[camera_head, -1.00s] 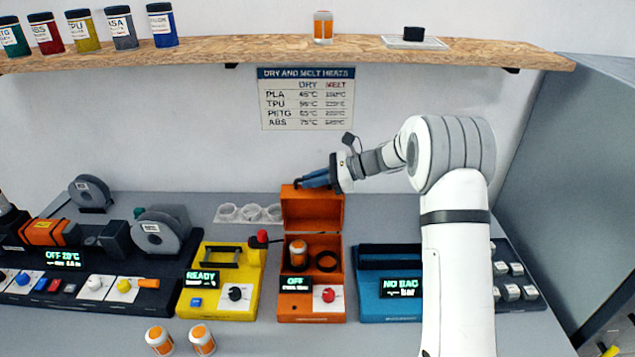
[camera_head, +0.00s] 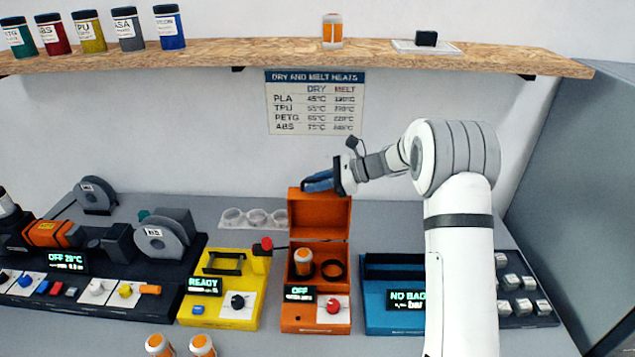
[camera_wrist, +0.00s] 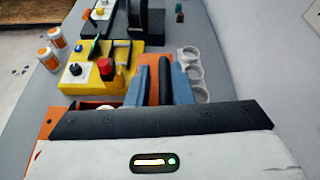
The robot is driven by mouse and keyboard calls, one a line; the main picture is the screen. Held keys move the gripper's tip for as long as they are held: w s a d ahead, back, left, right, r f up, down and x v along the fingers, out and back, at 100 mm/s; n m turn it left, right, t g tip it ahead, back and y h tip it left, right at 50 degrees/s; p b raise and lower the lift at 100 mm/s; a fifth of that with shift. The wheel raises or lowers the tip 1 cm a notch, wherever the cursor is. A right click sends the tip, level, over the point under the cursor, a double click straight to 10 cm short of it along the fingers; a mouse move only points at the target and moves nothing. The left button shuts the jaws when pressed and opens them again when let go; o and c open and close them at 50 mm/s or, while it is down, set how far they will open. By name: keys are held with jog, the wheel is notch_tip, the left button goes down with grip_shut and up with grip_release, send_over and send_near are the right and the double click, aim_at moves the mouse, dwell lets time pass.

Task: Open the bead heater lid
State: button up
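The bead heater is an orange box (camera_head: 315,322) in the middle of the bench, with an OFF display and a red knob. Its orange lid (camera_head: 319,214) stands raised, roughly upright, at the back of the box. An orange, white-capped jar and a dark ring show inside. My gripper (camera_head: 305,186) is at the lid's top edge, reaching in from the right. In the wrist view its two blue fingers (camera_wrist: 160,72) are apart, with a strip of orange and a dark band visible between them. Whether they touch the lid is unclear.
A yellow unit (camera_head: 222,312) with a red-topped post stands close left of the heater, a blue unit (camera_head: 380,322) close right. Clear cups (camera_head: 256,217) lie behind. A wooden shelf (camera_head: 280,58) runs above. Two orange-white jars (camera_head: 203,346) stand at the front.

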jog(key=shift+d+r, duration=0.15)
jog(key=shift+d, duration=0.35)
jog(key=b+v, duration=0.1)
jog(key=v, duration=0.5)
jog(key=shift+d+b, duration=0.25)
jog(key=shift+b, duration=0.15)
jog(key=shift+d+r, duration=0.25)
jog(key=shift+d, duration=0.15)
jog(key=shift+c, duration=0.3)
